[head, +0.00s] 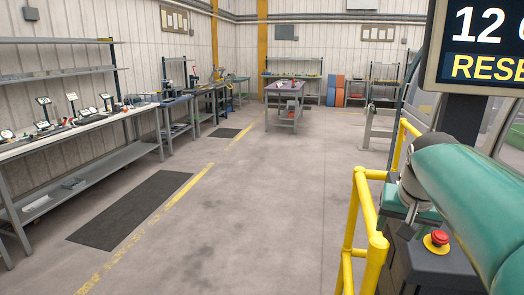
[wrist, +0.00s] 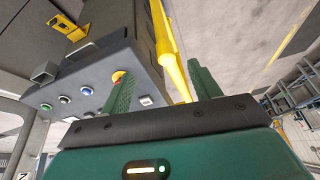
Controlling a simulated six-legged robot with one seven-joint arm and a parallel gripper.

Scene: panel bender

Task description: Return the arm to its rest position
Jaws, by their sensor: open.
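My gripper (wrist: 162,72) shows in the wrist view with its two green fingers spread apart and nothing between them. Its fingers point towards a grey control box (wrist: 95,62). The left finger partly covers a yellow and red button on the box, and I cannot tell whether it touches it. My green arm reaches in from the right edge of the head view, where the gripper itself is hidden. The control box (head: 432,268) there carries a red emergency stop button (head: 439,238) beside my arm.
A yellow guard rail (head: 353,225) stands left of the control box and shows behind my fingers (wrist: 171,55). A display (head: 487,45) hangs above my arm. A workbench (head: 90,128) lines the left wall. The middle floor is clear, with a dark mat (head: 130,210) at left.

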